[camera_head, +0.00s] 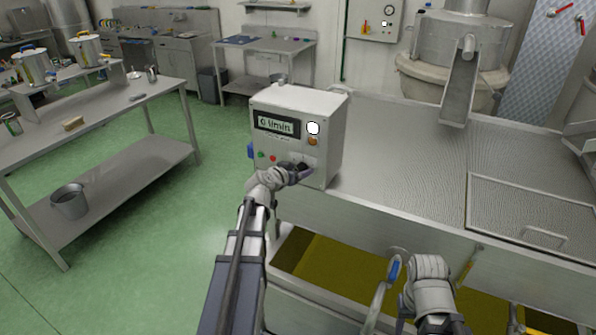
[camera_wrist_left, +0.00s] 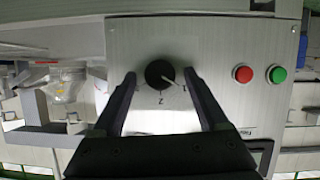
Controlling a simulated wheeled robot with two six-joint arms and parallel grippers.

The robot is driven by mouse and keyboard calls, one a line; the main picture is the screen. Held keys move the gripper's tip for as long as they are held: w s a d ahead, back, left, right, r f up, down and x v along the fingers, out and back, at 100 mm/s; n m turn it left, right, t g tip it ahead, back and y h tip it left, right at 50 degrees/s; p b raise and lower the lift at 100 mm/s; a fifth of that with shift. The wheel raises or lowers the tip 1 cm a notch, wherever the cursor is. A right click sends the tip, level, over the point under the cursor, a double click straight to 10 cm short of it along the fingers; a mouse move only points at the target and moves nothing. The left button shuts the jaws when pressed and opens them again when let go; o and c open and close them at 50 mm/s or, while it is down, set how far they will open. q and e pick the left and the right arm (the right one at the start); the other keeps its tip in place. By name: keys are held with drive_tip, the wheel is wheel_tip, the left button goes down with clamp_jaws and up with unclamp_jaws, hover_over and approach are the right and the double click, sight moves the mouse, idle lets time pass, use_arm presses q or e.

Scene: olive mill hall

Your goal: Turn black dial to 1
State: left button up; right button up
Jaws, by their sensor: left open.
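The black dial (camera_wrist_left: 159,74) is on the grey front panel of a control box (camera_head: 335,125). In the left wrist view its white pointer line slants down to the right, toward the mark 1; the mark 2 is below the dial. My left gripper (camera_wrist_left: 159,76) is open, with one finger on each side of the dial and a visible gap on both sides. In the head view my left gripper (camera_head: 301,171) is at the lower part of the panel and largely covers the dial. My right arm is at the lower right; its fingers are not clear.
The box has a display reading 0 l/min (camera_head: 275,125), a white round lamp (camera_head: 313,128), a red button (camera_wrist_left: 242,73) and a green button (camera_wrist_left: 277,74). It stands on a metal machine (camera_head: 400,150). A blue-gripped lever (camera_head: 393,271) is beside my right arm.

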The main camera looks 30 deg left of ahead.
use_arm(q)
drive_tip(key=shift+s, duration=0.1)
drive_tip(key=p+v, duration=0.3)
drive_tip(key=v, duration=0.4)
drive_tip(key=shift+s, duration=0.25)
drive_tip(key=shift+r, duration=0.15)
